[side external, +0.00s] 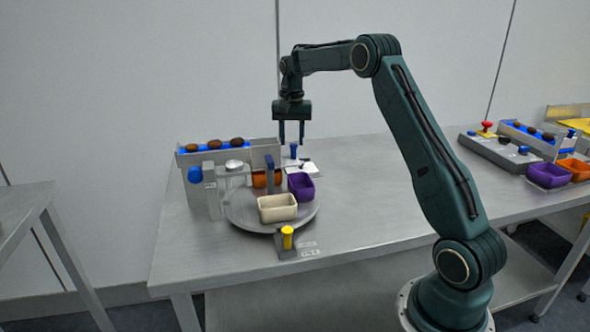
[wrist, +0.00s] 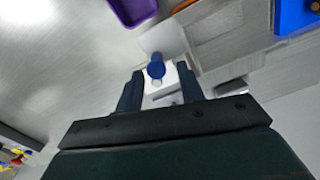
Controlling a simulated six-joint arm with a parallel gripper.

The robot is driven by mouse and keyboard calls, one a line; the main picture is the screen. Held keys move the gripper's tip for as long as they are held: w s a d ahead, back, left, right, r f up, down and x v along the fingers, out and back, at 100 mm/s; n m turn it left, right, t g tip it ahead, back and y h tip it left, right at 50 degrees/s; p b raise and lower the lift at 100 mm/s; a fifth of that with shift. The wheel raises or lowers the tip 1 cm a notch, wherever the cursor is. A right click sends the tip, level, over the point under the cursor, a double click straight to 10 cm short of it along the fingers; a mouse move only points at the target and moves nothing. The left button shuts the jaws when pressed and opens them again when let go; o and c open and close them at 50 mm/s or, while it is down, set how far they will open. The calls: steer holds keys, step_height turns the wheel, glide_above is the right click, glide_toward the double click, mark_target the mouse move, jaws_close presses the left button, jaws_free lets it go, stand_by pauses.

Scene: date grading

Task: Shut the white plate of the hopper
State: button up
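A white plate (side external: 309,169) with a blue knob (side external: 293,150) lies at the right end of the grey hopper (side external: 262,151). In the wrist view the white plate (wrist: 160,38) and its upright blue knob (wrist: 156,67) show just beyond my fingers. My gripper (side external: 291,134) is open and empty, pointing down above the knob. In the wrist view its two fingers (wrist: 160,78) stand apart, with the knob appearing between their tips. I cannot tell how far the plate stands open.
Several dates lie in the blue trough (side external: 198,160). A round turntable (side external: 248,222) carries cream (side external: 278,208), purple (side external: 301,187) and orange (side external: 262,180) bins. A yellow knob (side external: 287,238) stands in front. The bench (side external: 370,200) is clear to the right, before a second similar station (side external: 480,148).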

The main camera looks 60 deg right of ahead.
step_height(320, 180, up, 10)
stand_by(0.5)
steer(key=shift+a+r, duration=0.1)
steer(key=shift+r, duration=0.05)
steer(key=s+a+r+n+t, duration=0.1)
steer(key=s+a+r+n, duration=0.25)
steer(key=s+a, duration=0.4)
steer(key=s+a+r+n+t, duration=0.25)
steer(key=s+a+r, duration=0.25)
steer(key=a, duration=0.6)
steer(key=s+a+f+n+t, duration=0.1)
steer(key=s+a+f+n, duration=0.2)
steer(key=s, duration=0.6)
steer(key=s+a+f+n+t, duration=0.1)
steer(key=s+a+f+n, duration=0.2)
steer(key=s+a+f, duration=0.3)
steer(key=s, duration=0.4)
steer(key=shift+a+f, duration=0.25)
steer(key=shift+f, duration=0.1)
